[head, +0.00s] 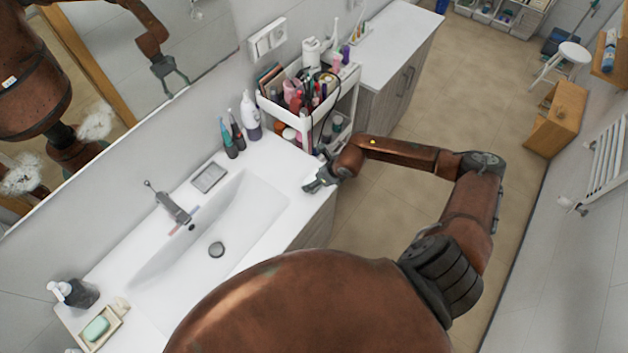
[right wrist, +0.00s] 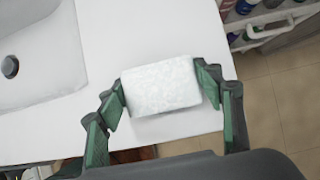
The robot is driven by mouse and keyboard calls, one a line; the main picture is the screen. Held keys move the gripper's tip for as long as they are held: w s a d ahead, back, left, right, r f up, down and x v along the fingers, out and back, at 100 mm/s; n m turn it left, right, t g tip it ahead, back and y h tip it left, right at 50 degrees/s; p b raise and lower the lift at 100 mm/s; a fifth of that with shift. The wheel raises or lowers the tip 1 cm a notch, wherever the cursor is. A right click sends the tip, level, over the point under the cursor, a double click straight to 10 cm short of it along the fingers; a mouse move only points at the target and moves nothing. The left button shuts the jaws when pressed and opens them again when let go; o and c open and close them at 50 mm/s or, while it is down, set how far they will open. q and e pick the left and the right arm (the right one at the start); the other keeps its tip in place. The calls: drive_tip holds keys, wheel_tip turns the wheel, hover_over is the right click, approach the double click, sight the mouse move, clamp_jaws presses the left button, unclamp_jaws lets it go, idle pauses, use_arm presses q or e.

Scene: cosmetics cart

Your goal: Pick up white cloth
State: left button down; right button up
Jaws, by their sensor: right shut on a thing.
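The white cloth (right wrist: 162,86) is a folded, textured white block in the right wrist view. It sits between the two fingers of my right gripper (right wrist: 163,92), which touch its left and right sides. It is at the right end of the white sink counter (right wrist: 105,40), close to the front edge. In the head view my right gripper (head: 316,184) is at that counter corner, and the cloth is mostly hidden and hard to make out against the white top. I cannot tell whether the cloth is lifted. My left gripper shows only as a reflection in the mirror.
The sink basin (head: 213,232) and faucet (head: 172,205) are left of my right gripper. The cosmetics cart (head: 347,92), full of bottles and brushes, stands just behind it. A white lotion bottle (head: 250,117) stands at the counter's back. Open floor (head: 440,90) lies to the right.

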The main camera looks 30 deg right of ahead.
sight(311, 176)
drive_tip(key=shift+r, duration=0.15)
drive_tip(key=shift+r, duration=0.3)
wheel_tip(311, 176, up, 2)
drive_tip(key=shift+r+b, duration=0.2)
drive_tip(key=shift+b, duration=0.6)
drive_tip(key=s+a+r+b, duration=0.3)
drive_tip(key=s+a+r, duration=0.4)
drive_tip(key=s, duration=0.5)
wheel_tip(311, 176, up, 3)
drive_tip(key=shift+a+f, duration=0.1)
drive_tip(key=shift+a, duration=0.1)
drive_tip(key=o, duration=0.7)
drive_tip(key=shift+d+f, duration=0.1)
drive_tip(key=c, duration=0.4)
